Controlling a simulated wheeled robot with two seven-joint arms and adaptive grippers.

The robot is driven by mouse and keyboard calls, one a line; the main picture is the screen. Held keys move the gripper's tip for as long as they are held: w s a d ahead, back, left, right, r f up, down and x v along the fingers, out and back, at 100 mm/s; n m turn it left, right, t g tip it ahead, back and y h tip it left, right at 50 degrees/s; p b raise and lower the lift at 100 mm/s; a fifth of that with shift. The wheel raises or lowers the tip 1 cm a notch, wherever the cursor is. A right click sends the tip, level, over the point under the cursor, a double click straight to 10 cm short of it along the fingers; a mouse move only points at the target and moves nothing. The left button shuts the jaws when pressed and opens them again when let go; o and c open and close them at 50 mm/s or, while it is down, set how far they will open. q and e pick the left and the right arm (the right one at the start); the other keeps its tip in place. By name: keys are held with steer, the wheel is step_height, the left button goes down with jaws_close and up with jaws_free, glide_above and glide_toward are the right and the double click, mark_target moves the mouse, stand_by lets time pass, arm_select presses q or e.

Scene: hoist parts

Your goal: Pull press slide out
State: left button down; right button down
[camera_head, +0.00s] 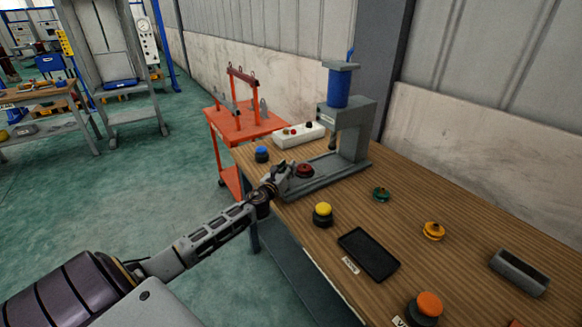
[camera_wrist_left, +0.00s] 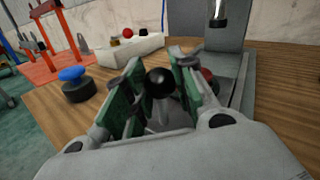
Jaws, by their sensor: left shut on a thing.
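The grey press (camera_head: 350,135) with a blue cylinder (camera_head: 339,88) on top stands at the far end of the wooden table. Its flat grey slide base (camera_head: 325,174) reaches forward to the left, with a dark red round part (camera_head: 304,170) on it. My left gripper (camera_head: 278,178) is at the front end of this slide. In the left wrist view its green-padded fingers (camera_wrist_left: 155,88) are on both sides of a black ball knob (camera_wrist_left: 160,82) and shut on it. The red part (camera_wrist_left: 208,76) shows partly behind the right finger. My right gripper is not in view.
A blue-topped button (camera_head: 262,154) and a white control box (camera_head: 299,134) stand beside the press. A yellow-topped button (camera_head: 323,213), a black tray (camera_head: 368,253), green (camera_head: 381,194) and yellow (camera_head: 433,230) parts, and a grey open box (camera_head: 519,272) are nearer. An orange cart (camera_head: 240,124) stands behind.

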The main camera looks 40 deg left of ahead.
arm_select(q)
steer(key=shift+s+a, duration=0.1)
steer(key=shift+s, duration=0.15)
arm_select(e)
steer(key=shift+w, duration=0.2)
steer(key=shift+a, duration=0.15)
arm_select(q)
steer(key=c, duration=1.5)
jaws_free()
steer(key=shift+c, duration=0.2)
steer(key=o, duration=0.4)
steer(key=shift+s+f, duration=0.1)
steer(key=shift+s, duration=0.65)
steer(key=s+d, duration=0.2)
steer(key=s, duration=0.8)
steer(key=shift+d, duration=0.15)
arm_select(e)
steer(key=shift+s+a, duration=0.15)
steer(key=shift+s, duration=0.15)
